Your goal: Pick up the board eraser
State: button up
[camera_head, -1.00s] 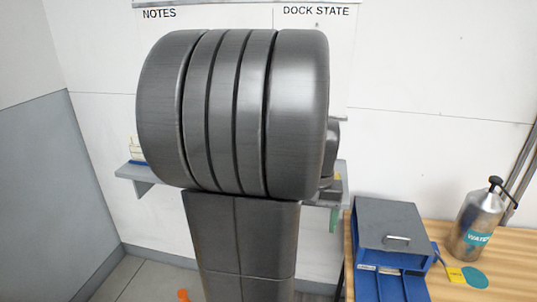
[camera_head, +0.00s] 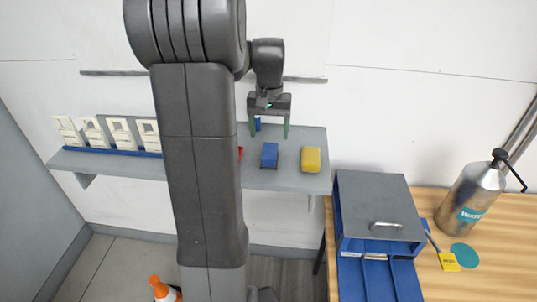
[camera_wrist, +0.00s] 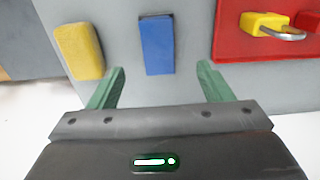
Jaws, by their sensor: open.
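A blue block with a dark edge, which looks like the board eraser (camera_head: 269,155), lies on the grey wall shelf (camera_head: 285,178). In the wrist view the eraser (camera_wrist: 157,45) lies ahead of the gap between my fingers. A yellow block, like a sponge (camera_head: 311,159), lies to its right in the head view and to its left in the wrist view (camera_wrist: 79,51). My gripper (camera_head: 269,131) is open with green fingers pointing down, above and slightly behind the eraser. It is empty, and its fingers do not touch the eraser.
A red board with a yellow padlock (camera_wrist: 262,24) lies beside the eraser, mostly hidden by my arm in the head view. White holders (camera_head: 95,132) stand on the shelf's left. A workbench at right carries a blue-grey box (camera_head: 375,210) and a metal bottle (camera_head: 470,200).

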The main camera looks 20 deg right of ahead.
aim_at(270, 151)
notch_tip(270, 151, down, 2)
jog(key=shift+f, duration=0.2)
jog(key=f, duration=0.5)
jog(key=shift+s+f+p, duration=0.25)
jog(key=shift+f+p, duration=0.05)
jog(key=shift+p, duration=0.1)
jog(key=c, duration=1.1)
notch_tip(270, 151, up, 10)
jog(key=shift+r+b, duration=0.1)
jog(key=shift+b, duration=0.2)
jog(key=o, duration=0.4)
jog(key=shift+c, duration=1.4)
